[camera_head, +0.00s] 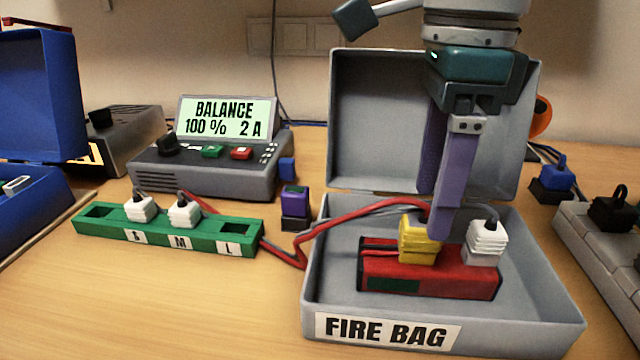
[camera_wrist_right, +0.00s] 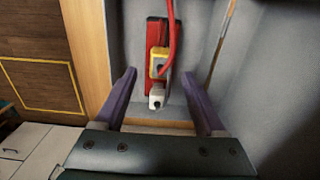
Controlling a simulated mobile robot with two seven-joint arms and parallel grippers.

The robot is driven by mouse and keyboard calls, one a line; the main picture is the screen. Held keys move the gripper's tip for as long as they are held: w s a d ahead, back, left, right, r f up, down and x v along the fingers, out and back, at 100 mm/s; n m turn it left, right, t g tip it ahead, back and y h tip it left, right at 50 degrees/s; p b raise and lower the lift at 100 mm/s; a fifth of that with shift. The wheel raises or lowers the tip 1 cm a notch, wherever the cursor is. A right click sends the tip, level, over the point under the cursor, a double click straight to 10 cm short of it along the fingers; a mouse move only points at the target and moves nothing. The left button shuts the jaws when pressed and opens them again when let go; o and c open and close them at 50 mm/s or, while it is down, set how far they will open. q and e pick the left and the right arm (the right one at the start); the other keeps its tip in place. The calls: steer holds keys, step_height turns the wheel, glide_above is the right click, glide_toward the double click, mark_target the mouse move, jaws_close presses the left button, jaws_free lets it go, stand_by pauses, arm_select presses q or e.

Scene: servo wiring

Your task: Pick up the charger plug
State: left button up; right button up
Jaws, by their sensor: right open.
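My right gripper (camera_head: 450,225) is open and points down over the grey fire bag box. In the right wrist view its two purple fingers (camera_wrist_right: 158,76) are spread, with nothing held between them. A red battery (camera_head: 430,282) lies in the box. A yellow plug (camera_head: 418,240) and a white plug (camera_head: 485,243) stand on it, and both show between the fingers in the wrist view, the yellow one (camera_wrist_right: 158,62) and the white one (camera_wrist_right: 157,97). The frames do not label which plug is the charger plug. My left gripper is not in view.
The box (camera_head: 560,320) has its lid (camera_head: 375,120) raised behind. A green board (camera_head: 190,241) with white plugs and a charger (camera_head: 205,170) reading "BALANCE" stand left. A purple plug (camera_head: 295,203) is near the charger. A grey power strip (camera_head: 600,235) with a black plug is right, beside a blue plug (camera_head: 556,181).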

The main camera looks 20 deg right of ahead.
mark_target(424, 221)
step_height(424, 221, down, 5)
steer(key=shift+w+a+f, duration=0.1)
steer(key=shift+a, duration=0.05)
jaws_close()
stand_by(0.6)
